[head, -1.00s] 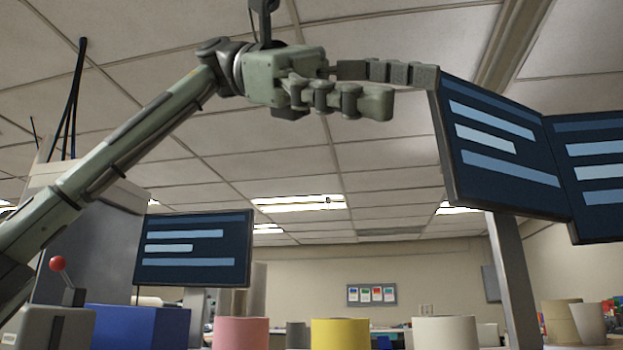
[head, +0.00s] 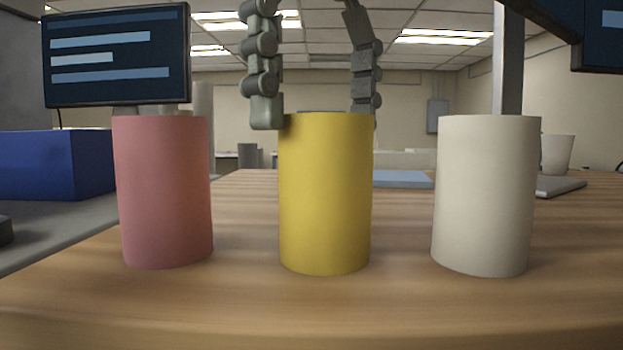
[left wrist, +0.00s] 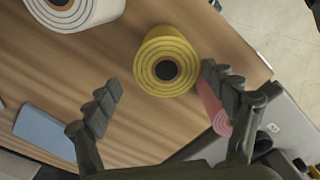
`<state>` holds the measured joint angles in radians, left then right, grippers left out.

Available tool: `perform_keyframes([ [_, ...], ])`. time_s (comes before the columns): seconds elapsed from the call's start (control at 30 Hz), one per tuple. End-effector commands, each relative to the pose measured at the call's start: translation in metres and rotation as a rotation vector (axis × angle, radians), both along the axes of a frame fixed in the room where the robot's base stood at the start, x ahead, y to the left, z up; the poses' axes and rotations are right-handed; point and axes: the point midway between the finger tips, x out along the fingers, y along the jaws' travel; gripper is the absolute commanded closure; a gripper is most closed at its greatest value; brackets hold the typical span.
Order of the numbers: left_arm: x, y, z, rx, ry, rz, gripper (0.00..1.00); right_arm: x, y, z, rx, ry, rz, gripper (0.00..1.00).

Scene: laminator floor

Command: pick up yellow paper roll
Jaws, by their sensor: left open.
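The yellow paper roll (head: 326,195) stands upright on the wooden table, in the middle of the head view. My left gripper (head: 318,115) is open, with its fingers pointing down around and behind the top of the roll. The left finger's tip shows beside the roll's upper left edge, and the other tip is partly hidden behind its upper right edge. In the left wrist view the yellow roll (left wrist: 166,62) is seen from above, ahead of the open fingers of the left gripper (left wrist: 160,90). My right gripper is not in view.
A pink roll (head: 164,190) stands to the left and a cream roll (head: 484,195) to the right, both upright with gaps to the yellow one. A light blue flat item (head: 402,179) lies behind. A blue box (head: 55,163) and a screen (head: 115,55) are at left.

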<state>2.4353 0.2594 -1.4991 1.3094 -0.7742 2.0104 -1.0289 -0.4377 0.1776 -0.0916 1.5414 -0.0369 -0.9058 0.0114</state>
Motion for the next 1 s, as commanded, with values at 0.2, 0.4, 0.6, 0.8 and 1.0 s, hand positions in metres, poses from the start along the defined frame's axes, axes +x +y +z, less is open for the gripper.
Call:
perform_keyframes([
  [0.2,-0.001,0.0,-0.019,-0.001,0.001,-0.001,0.16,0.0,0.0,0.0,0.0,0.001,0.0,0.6],
  [0.4,-0.009,0.001,-0.043,0.0,0.0,-0.002,0.16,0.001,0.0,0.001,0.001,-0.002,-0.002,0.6],
  [0.6,-0.011,0.001,-0.066,-0.002,-0.001,0.002,0.16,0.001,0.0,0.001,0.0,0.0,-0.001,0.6],
  [0.8,-0.011,0.0,-0.07,-0.005,-0.001,0.003,0.16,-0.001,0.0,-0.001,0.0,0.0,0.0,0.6],
  [1.0,-0.011,0.0,-0.07,-0.005,-0.001,0.002,0.31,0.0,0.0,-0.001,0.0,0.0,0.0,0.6],
])
